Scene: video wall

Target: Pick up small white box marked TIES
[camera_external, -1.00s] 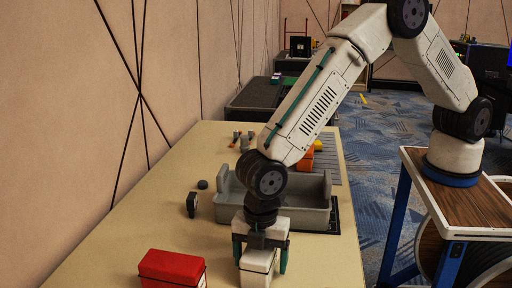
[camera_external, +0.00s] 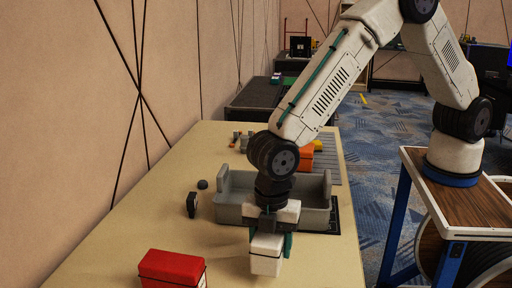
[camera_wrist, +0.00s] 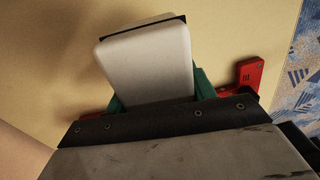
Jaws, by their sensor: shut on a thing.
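The small white box (camera_external: 265,264) is held between the green fingers of my gripper (camera_external: 270,243), near the front right of the tan table. My gripper points down and is shut on the box's sides. In the wrist view the box (camera_wrist: 150,55) fills the space between the green fingers (camera_wrist: 160,92), slightly tilted, with a dark edge at its far end. No TIES lettering can be read on the faces that show. The box appears to be raised above the table, though the gap is hard to judge.
A red box (camera_external: 172,268) with a dark band lies to the left on the table (camera_external: 110,240). A grey bin (camera_external: 228,208) stands just behind my gripper. A small black item (camera_external: 192,205) and a dark round piece (camera_external: 202,184) are left of the bin. An orange item (camera_external: 300,160) is behind it.

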